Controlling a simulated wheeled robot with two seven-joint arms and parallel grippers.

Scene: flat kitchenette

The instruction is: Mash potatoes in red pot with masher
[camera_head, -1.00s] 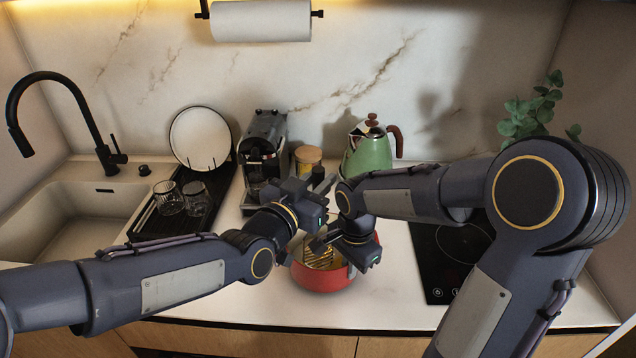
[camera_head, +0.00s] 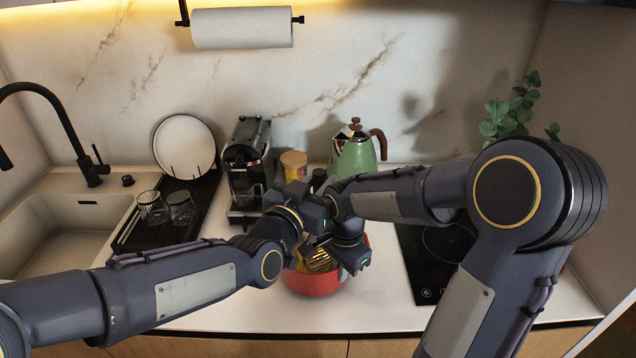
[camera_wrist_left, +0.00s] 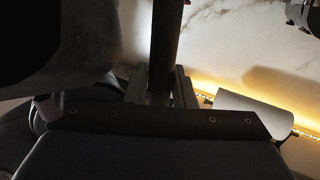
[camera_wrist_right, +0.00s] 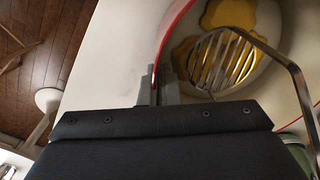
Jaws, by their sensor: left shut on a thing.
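The red pot (camera_head: 316,285) stands on the white counter in front of me. Yellow potatoes (camera_wrist_right: 222,14) lie in it. The metal masher (camera_wrist_right: 222,60) has its slotted head inside the pot, over the potatoes; whether it touches them I cannot tell. My left gripper (camera_head: 322,205) is above the pot, shut on the masher's dark handle, which stands between its fingers in the left wrist view (camera_wrist_left: 165,45). My right gripper (camera_head: 355,262) is at the pot's near right side. In the right wrist view its fingers (camera_wrist_right: 160,88) are close together on the pot's rim.
A black hob (camera_head: 428,262) is right of the pot. A green kettle (camera_head: 355,158), a canister (camera_head: 293,165) and a coffee machine (camera_head: 246,165) stand behind. A drying rack with glasses (camera_head: 181,208) and the sink (camera_head: 70,230) are left. Front counter is clear.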

